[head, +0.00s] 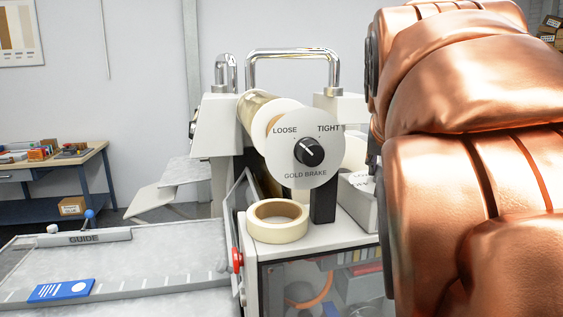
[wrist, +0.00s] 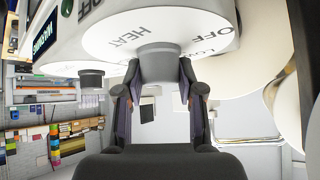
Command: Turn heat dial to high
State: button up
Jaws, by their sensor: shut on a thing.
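The heat dial (wrist: 110,42) shows in the wrist view as a white round face marked HEAT, OFF and LOW, its lettering upside down. Its grey knob (wrist: 158,61) stands out from the middle of the face. My gripper (wrist: 160,78) has one finger on each side of this knob and is shut on it. The knob's pointer cannot be made out, so its setting is unclear. In the head view my copper-coloured arm hides the heat dial and my gripper.
Another dark knob (wrist: 91,80) sits left of the heat dial in the wrist view. In the head view, the gold brake dial (head: 309,173) faces me, with a tape roll (head: 277,221) on the machine below it. A guide table (head: 150,285) lies at left.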

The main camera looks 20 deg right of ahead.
jog(key=o, duration=1.1)
jog(key=shift+o, duration=0.2)
jog(key=shift+r, duration=0.15)
jog(key=shift+r, duration=4.85)
